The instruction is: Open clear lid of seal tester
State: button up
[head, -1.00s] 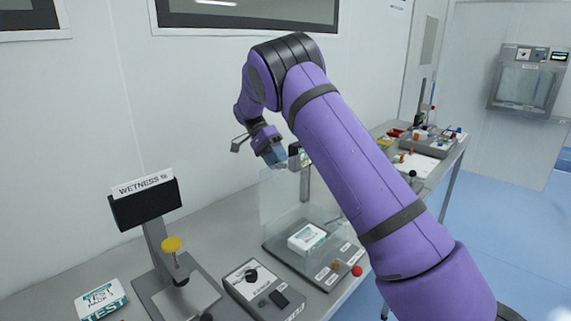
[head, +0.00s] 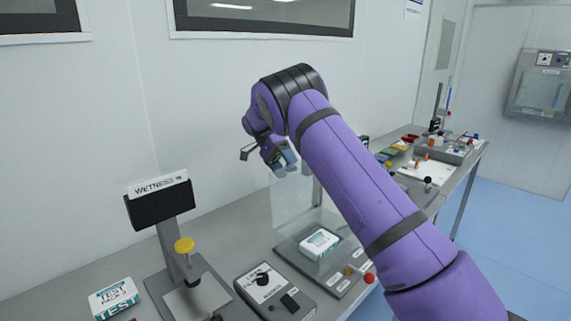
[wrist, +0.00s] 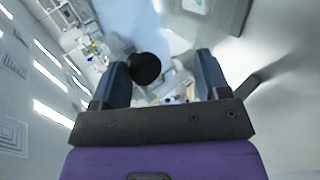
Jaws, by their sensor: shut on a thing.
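The seal tester (head: 327,282) is a low grey unit on the bench, with a white and teal test pack (head: 319,244) inside. Its clear lid (head: 293,207) stands raised, close to upright, at the tester's left and back side. My gripper (head: 284,164) is at the lid's top edge, shut on the lid's handle. In the wrist view, a black round knob (wrist: 145,68) shows between the two fingers of my gripper (wrist: 165,68), nearer the left finger. The handle's contact with the fingers is not clear in the head view.
My purple arm crosses the right of the head view. The wetness tester (head: 160,207) and another test pack (head: 113,298) stand left on the bench. A grey control box (head: 272,292) is left of the seal tester. A wall runs behind.

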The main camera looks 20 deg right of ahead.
jog(key=shift+o, duration=0.9)
jog(key=shift+a+f, duration=0.15)
jog(key=shift+f, duration=0.45)
jog(key=shift+c, duration=0.6)
jog(key=shift+r, duration=0.15)
jog(key=shift+r, duration=0.2)
jog(key=shift+c, duration=0.3)
jog(key=s+r, duration=0.2)
jog(key=s, duration=0.6)
jog(key=s+r, duration=0.3)
jog(key=s, duration=0.5)
jog(key=shift+a, duration=0.4)
